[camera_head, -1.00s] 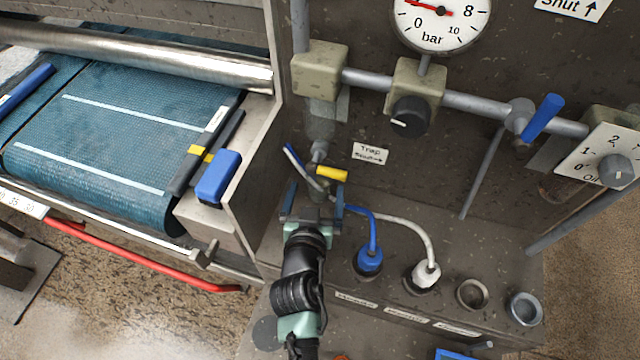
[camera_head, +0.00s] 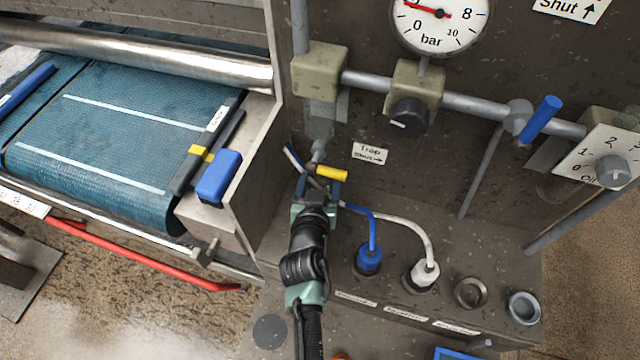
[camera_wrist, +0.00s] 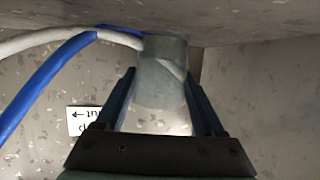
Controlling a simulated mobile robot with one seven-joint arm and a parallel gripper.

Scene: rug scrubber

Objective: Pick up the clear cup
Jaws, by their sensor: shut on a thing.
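The clear cup (camera_wrist: 160,80) shows in the wrist view as a greyish see-through cylinder between my two fingers. Its far end is close to a speckled grey surface at the top of that view. My gripper (camera_head: 320,187) is shut on the cup, with one finger on each side; it also shows in the wrist view (camera_wrist: 164,100). In the head view my gripper and wrist hide most of the cup. The yellow handle (camera_head: 331,173) of the drain valve is just beyond my fingers.
A blue hose (camera_head: 373,232) and a white hose (camera_head: 425,238) run close beside my gripper to plugs on the ledge. A see-through bowl (camera_head: 321,118) hangs above. A grey panel edge (camera_head: 255,175) and the blue conveyor mat (camera_head: 130,120) lie left.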

